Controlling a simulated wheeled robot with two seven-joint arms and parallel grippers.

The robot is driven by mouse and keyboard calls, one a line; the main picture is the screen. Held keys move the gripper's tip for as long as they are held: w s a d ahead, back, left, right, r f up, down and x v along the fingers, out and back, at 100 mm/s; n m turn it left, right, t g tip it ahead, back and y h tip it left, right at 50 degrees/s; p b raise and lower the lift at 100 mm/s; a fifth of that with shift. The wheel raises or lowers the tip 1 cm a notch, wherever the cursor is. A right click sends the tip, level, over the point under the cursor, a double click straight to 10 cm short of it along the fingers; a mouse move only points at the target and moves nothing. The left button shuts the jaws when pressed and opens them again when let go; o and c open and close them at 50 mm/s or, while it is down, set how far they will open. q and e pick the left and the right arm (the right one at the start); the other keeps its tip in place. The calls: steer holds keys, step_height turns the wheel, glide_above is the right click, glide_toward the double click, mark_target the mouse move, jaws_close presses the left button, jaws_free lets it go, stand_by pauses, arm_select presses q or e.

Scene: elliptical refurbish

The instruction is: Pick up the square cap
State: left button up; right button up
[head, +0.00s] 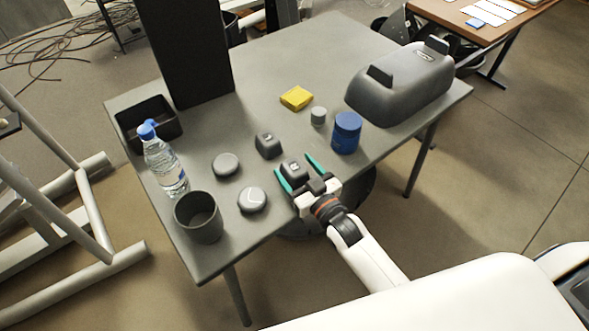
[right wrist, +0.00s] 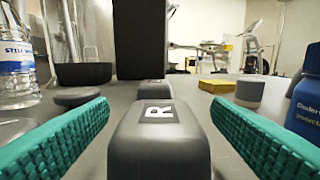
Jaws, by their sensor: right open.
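A dark grey square cap (head: 293,169) marked with a white R sits on the table near its front edge. My right gripper (head: 294,166) is open, with its two green fingers on either side of this cap. In the right wrist view the R cap (right wrist: 158,140) stands between the fingers, with a visible gap on both sides. A second dark square cap (head: 268,145) sits just behind and to the left, mostly hidden behind the first in the right wrist view. My left gripper is not in view.
Two round dark caps (head: 226,165) (head: 252,200), a grey cup (head: 199,217) and a water bottle (head: 165,162) stand to the left. A blue jar (head: 346,132), a small grey cylinder (head: 318,116) and a yellow block (head: 296,98) stand to the right and behind. A large grey case (head: 405,85) is farther right.

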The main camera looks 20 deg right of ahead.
mark_target(290, 162)
steer(key=shift+x, duration=1.55)
steer(key=shift+r, duration=0.1)
steer(key=c, duration=0.9)
